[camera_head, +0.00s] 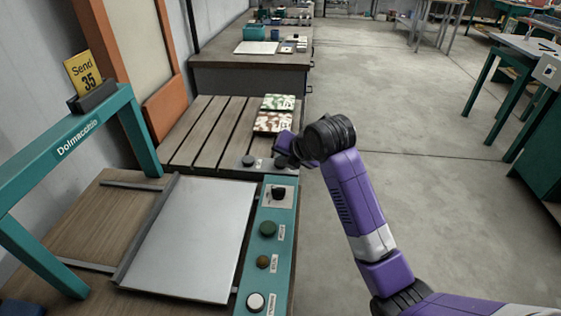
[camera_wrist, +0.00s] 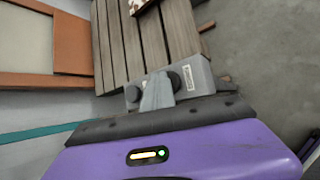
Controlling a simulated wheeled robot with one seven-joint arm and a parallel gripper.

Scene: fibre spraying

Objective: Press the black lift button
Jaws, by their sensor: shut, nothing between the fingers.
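A grey control box at the near end of a slatted table carries two round black buttons, a left one (camera_head: 248,161) and a right one (camera_head: 281,162), with a small label between them too small to read. My gripper (camera_head: 284,148) is over the right side of this box. In the wrist view the shut fingers (camera_wrist: 157,88) point at the box, between a black button on the left (camera_wrist: 132,93) and one on the right (camera_wrist: 174,80). The fingers partly cover the box; contact with a button cannot be told. A black knob (camera_head: 278,193) sits on the teal panel nearer to me.
The teal panel (camera_head: 284,228) also has green (camera_head: 268,229), brown (camera_head: 262,262) and white (camera_head: 255,301) buttons beside a metal plate (camera_head: 190,240). A teal frame (camera_head: 75,140) stands at left. Patterned tiles (camera_head: 273,122) lie on the slatted table (camera_head: 205,125). Open floor is at right.

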